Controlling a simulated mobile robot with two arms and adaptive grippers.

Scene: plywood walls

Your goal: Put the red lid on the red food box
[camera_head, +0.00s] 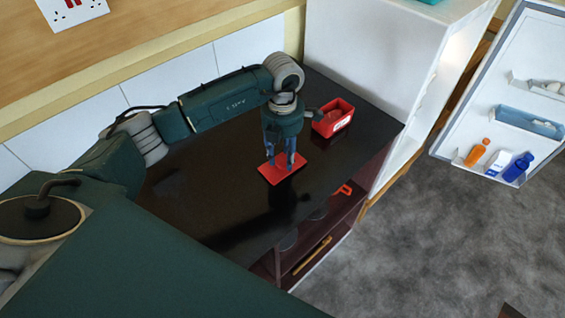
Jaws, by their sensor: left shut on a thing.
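The red lid (280,174) is a flat rectangle over the dark countertop (215,205). My left gripper (280,162) points down and is shut on the lid; I cannot tell whether the lid touches the counter or hangs just above it. The red food box (333,118) stands on the counter behind and to the right of the lid, near the white cabinet side. Its top is open and something reddish-brown shows inside. The box has a white label on its front. My right gripper is not in view.
A white cabinet or fridge side (370,55) rises right behind the box. An open fridge door (500,100) with bottles is at the right. Open shelves (318,235) holding several items lie under the counter's front edge. The counter's front left is clear.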

